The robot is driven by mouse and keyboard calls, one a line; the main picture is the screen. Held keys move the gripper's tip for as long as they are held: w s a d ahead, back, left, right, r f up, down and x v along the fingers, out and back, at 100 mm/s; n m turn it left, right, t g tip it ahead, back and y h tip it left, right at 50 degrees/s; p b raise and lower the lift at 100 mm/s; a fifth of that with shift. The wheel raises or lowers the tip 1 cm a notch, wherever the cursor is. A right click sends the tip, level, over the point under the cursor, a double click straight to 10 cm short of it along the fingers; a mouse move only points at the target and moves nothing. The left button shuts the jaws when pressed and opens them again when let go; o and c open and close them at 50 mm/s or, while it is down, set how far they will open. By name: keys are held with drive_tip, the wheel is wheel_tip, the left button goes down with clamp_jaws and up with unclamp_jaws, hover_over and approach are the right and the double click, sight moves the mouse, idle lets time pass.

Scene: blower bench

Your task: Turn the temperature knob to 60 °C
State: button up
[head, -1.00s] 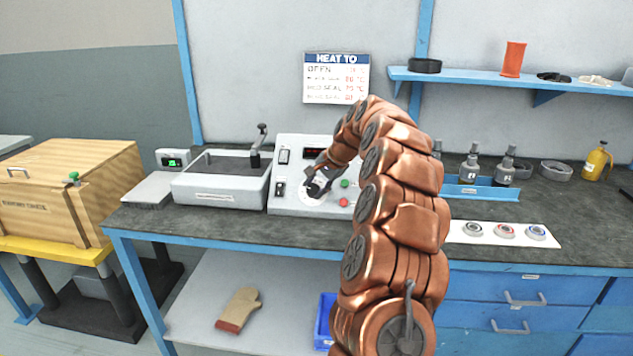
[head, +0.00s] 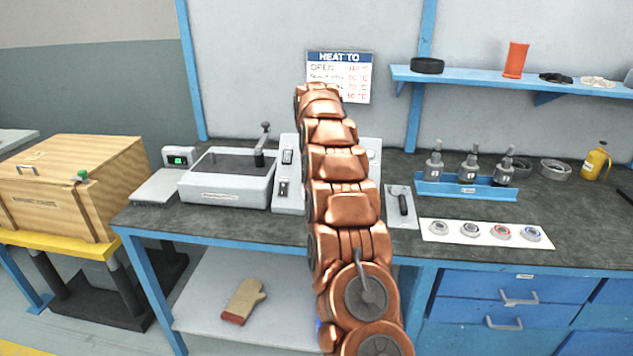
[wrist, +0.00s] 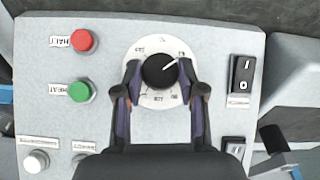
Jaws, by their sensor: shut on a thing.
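The temperature knob (wrist: 158,71) is black and round, on a white dial (wrist: 155,98) with small markings I cannot read. Its pale pointer line points to the upper right in the wrist view. My gripper (wrist: 160,73) has one finger on each side of the knob and is shut on it. The knob sits on the light grey control panel (head: 289,194), which my arm mostly covers in the head view. Knob and gripper are hidden there. The HEAT TO sign (head: 338,58) hangs on the wall behind, its lower left covered by my arm.
In the wrist view, a red button (wrist: 81,42) and a green button (wrist: 79,91) lie left of the dial. A black rocker switch (wrist: 242,75) is right of it. A grey tank (head: 225,185) stands left of the panel, a blue bottle rack (head: 465,189) to the right.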

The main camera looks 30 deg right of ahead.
drive_tip(key=shift+n+g+h, duration=0.3)
drive_tip(key=shift+n, duration=0.2)
drive_tip(key=shift+p, duration=0.3)
drive_tip(key=o, duration=1.1)
drive_tip(key=shift+o, duration=0.2)
drive_tip(key=shift+f, duration=0.1)
